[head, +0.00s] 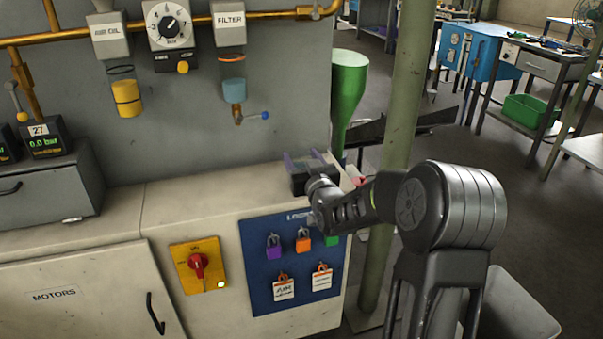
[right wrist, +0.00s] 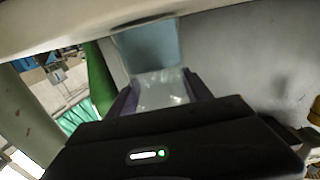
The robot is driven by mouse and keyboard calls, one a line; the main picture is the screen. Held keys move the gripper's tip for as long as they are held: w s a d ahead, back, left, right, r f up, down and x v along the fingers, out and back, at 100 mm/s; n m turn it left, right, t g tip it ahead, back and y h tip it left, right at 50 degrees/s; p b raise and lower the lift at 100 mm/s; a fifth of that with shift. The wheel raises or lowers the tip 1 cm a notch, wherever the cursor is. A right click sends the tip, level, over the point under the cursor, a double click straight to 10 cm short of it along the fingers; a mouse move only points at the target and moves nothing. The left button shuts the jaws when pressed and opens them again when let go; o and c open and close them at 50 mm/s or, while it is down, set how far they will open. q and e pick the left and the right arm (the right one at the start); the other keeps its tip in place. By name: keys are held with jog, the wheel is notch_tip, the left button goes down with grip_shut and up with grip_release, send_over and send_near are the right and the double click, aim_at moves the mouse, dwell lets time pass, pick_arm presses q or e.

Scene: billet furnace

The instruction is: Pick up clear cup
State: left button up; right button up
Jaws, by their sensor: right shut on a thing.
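My right gripper (head: 304,160) is over the right end of the cabinet top, beside the grey wall panel. In the right wrist view its two purplish fingers are shut on the clear cup (right wrist: 158,88), which sits between them. The cup is see-through, with a pale blue part beyond the fingers. In the head view the gripper body hides most of the cup. I cannot tell whether the cup touches the cabinet top. My left gripper is not in view.
The cabinet top (head: 195,198) is clear left of the gripper. A filter bowl (head: 234,92) and yellow oil bowl (head: 127,98) hang above it. A green funnel-shaped thing (head: 348,85) and a pale green post (head: 407,95) stand close on the right. Padlocks hang on a blue board (head: 262,290) below.

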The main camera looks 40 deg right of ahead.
jog(key=shift+c, duration=0.3)
